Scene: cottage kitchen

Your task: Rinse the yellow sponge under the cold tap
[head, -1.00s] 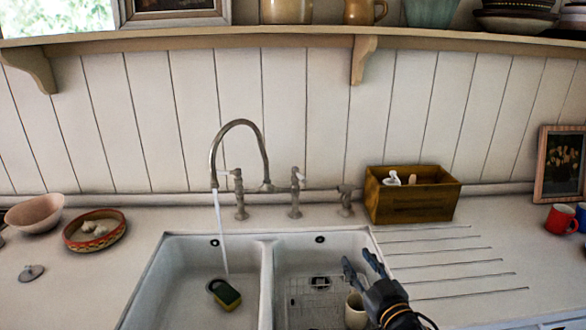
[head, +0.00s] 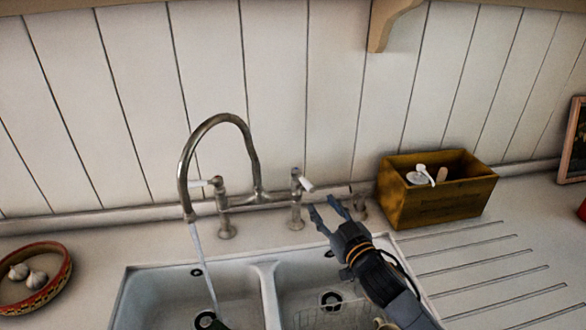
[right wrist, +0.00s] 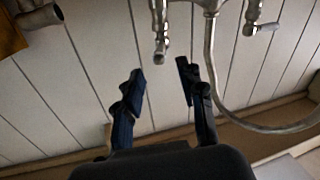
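The yellow sponge (head: 219,325) lies in the left basin by its drain. Only its dark green top edge shows at the bottom of the head view. Water runs from the curved spout (head: 187,205) into that basin. The left tap handle (head: 215,185) and the right tap handle (head: 302,183) have white levers. My right gripper (head: 324,208) is open and empty, just right of the right tap. In the right wrist view the right tap (right wrist: 160,35) shows beyond and between the fingertips of the open gripper (right wrist: 162,72). My left gripper is out of view.
A wooden box (head: 437,190) with a white-topped bottle stands behind the grooved drainboard. The right basin (head: 325,285) holds a wire rack. A bowl of garlic (head: 35,280) stands at the left. A shelf bracket (head: 390,22) hangs above.

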